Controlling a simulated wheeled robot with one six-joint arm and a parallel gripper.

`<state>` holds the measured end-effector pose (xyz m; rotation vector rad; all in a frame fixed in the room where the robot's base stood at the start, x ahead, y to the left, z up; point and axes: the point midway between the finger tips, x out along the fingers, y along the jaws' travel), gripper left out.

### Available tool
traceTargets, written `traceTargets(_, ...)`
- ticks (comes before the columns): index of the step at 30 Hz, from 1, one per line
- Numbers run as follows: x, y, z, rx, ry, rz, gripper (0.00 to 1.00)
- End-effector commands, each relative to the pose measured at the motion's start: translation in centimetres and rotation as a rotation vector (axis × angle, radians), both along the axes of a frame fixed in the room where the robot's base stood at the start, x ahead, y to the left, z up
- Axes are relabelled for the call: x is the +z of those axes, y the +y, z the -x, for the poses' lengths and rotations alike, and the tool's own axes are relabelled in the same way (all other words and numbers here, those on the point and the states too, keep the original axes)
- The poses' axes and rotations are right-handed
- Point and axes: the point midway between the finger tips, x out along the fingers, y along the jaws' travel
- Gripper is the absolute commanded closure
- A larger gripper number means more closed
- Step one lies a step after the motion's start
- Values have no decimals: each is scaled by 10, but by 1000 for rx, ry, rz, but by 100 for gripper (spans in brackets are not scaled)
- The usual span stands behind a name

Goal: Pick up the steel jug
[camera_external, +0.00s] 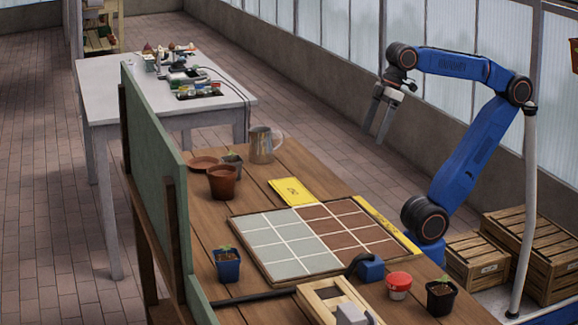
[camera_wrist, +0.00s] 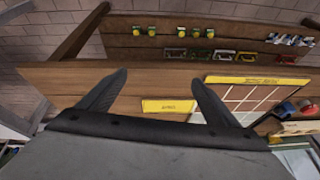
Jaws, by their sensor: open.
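The steel jug (camera_external: 262,146) stands upright at the far end of the wooden table (camera_external: 235,215) in the external view. Its handle points to the right. I cannot make out the jug in the wrist view. My gripper (camera_external: 374,136) is raised, to the right of the jug and clear of the table, with its fingers pointing down. In the wrist view my gripper (camera_wrist: 155,78) is open with nothing between its fingers.
A terracotta pot (camera_external: 222,183), a small dark pot (camera_external: 233,165) and a brown saucer (camera_external: 203,164) stand left of the jug. A yellow card (camera_external: 292,191) and a gridded tray (camera_external: 268,276) lie nearer. A green board (camera_external: 153,165) rises along the left edge.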

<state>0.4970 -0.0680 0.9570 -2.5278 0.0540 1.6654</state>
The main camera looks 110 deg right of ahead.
Motion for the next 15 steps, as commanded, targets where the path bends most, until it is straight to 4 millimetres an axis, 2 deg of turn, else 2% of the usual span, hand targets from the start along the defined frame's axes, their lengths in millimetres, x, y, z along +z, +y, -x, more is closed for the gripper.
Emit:
traceTargets(8, -8, 1, -13, -170, 12, -131, 16)
traceTargets(15, -16, -3, -34, -432, 27, -335, 16)
